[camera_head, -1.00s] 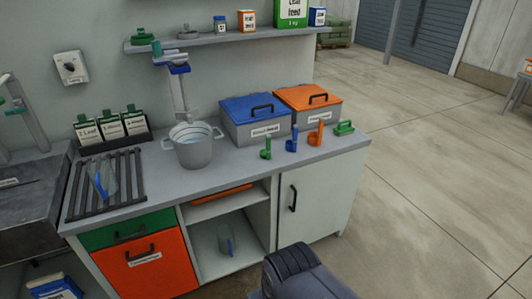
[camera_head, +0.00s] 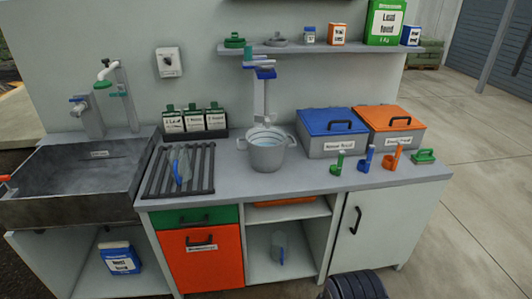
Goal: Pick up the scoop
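Three small scoop-like items with upright handles stand in a row on the right of the counter: a green scoop (camera_head: 337,164), a blue scoop (camera_head: 366,159) and an orange scoop (camera_head: 392,158). A clear item with a blue part (camera_head: 181,168) lies on the black rack to the left. Another clear item with blue (camera_head: 279,246) stands on the open lower shelf. I cannot tell which of these the task means. My gripper is not in view; only a dark ribbed part of my own body shows at the bottom edge.
A grey pot (camera_head: 266,152) stands mid-counter under a dispenser (camera_head: 263,90). A blue-lidded bin (camera_head: 331,132) and an orange-lidded bin (camera_head: 391,128) stand behind the scoops. A green brush-like item (camera_head: 424,156) lies at the right end. A sink (camera_head: 75,180) is at left. The counter front before the scoops is clear.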

